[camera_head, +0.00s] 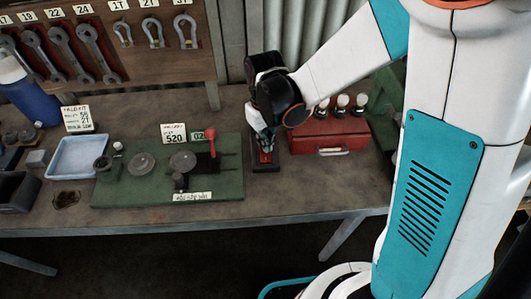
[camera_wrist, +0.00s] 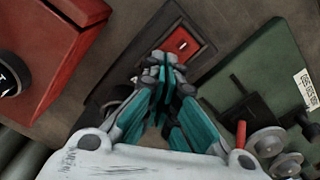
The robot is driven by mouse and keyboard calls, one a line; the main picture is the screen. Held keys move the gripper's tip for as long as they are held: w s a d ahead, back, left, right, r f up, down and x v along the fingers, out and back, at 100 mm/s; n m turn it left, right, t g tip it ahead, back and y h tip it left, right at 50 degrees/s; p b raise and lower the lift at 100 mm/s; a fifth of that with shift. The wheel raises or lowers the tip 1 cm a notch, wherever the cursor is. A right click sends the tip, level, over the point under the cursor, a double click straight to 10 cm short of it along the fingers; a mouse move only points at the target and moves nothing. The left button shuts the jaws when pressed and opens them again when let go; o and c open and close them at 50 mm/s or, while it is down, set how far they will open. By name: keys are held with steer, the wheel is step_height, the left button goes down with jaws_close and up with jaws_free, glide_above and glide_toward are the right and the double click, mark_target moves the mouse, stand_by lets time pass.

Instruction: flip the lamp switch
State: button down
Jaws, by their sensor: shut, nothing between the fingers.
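The lamp switch is a red rocker (camera_head: 266,157) with a small white mark, set in a dark base plate (camera_head: 266,168) on the bench. In the wrist view the red rocker (camera_wrist: 182,43) shows just beyond my fingertips, toward the top of the picture. My gripper (camera_head: 265,147) points down over the switch, its teal fingers closed together with nothing between them. In the wrist view my gripper (camera_wrist: 163,60) has its tips at the near edge of the rocker. I cannot tell whether they touch it. Part of the base is hidden behind the fingers.
A green board (camera_head: 220,180) with discs and a red-handled lever (camera_head: 211,140) lies to the left. A blue tray (camera_head: 77,157) sits farther left. A tool board (camera_head: 110,50) stands behind.

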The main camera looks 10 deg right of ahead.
steer(key=shift+f, duration=0.3)
steer(key=shift+r, duration=0.1)
steer(key=shift+r+p, duration=2.15)
steer(key=shift+r, duration=1.3)
steer(key=shift+d, duration=0.1)
steer(key=s+d+r+m+t+b, duration=0.3)
steer(key=s+d+r, duration=0.1)
steer(key=d+r, duration=0.4)
steer(key=s+d+r+m+t+b, duration=0.1)
steer(key=s+d+t+b, duration=0.3)
steer(key=s, duration=0.5)
steer(key=shift+d+r+m, duration=0.3)
steer(key=shift+d+m, duration=0.5)
steer(key=shift+d, duration=0.25)
